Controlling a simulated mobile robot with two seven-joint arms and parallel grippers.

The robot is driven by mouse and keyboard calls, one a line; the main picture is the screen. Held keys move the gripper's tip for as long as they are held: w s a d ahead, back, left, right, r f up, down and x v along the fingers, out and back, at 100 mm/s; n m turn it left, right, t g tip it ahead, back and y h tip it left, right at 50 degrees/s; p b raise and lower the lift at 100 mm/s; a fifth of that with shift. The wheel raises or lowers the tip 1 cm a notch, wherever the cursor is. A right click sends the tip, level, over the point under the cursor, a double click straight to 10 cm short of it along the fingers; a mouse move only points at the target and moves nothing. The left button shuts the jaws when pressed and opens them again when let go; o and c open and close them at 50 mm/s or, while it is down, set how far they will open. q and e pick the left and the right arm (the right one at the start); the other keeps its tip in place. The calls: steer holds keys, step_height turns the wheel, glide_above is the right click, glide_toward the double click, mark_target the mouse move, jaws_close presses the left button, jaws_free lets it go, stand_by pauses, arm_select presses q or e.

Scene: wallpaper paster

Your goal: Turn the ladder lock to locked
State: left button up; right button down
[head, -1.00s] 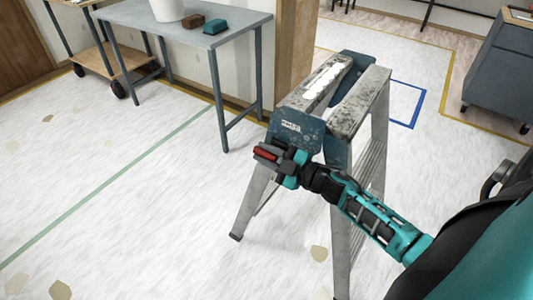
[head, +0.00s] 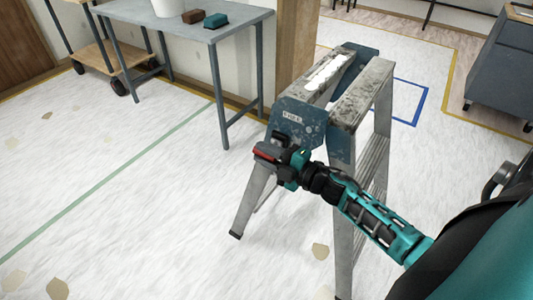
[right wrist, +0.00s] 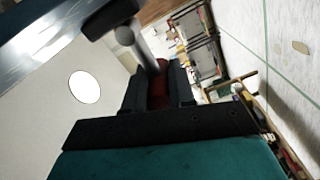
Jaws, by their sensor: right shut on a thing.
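The stepladder (head: 340,112) stands open, with a blue-grey end plate (head: 305,124) facing me. The ladder lock is a lever with a dark hub, a grey shaft (right wrist: 145,52) and a red grip (right wrist: 158,90). The grip also shows as a red bar in the head view (head: 265,151), low beside the end plate. My right gripper (right wrist: 157,80) is shut on the red grip, with a dark finger on each side. My fingers and wrist hide part of the lock. I cannot read any locked or unlocked mark. My left gripper is not in view.
A grey table (head: 185,22) with a white bucket, a brown block (head: 193,16) and a teal block (head: 215,20) stands at the back left. A wheeled wooden cart (head: 105,62) is beside it. A grey cabinet (head: 502,70) stands at right.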

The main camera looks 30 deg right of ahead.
steer(key=shift+w+d+f+n+b, duration=0.15)
steer(key=shift+f+n+b, duration=0.55)
steer(key=shift+n, duration=0.45)
steer(key=shift+s+d+f+n+b, duration=0.1)
steer(key=shift+f+n+b, duration=0.45)
steer(key=shift+n+b, duration=0.45)
steer(key=shift+w+d+f+n+b, duration=0.15)
steer(key=shift+f+n+b, duration=0.5)
steer(key=shift+n, duration=0.6)
steer(key=shift+s, duration=0.1)
steer(key=c, duration=1)
jaws_free()
steer(key=shift+d+r, duration=0.1)
steer(key=shift+r, duration=0.15)
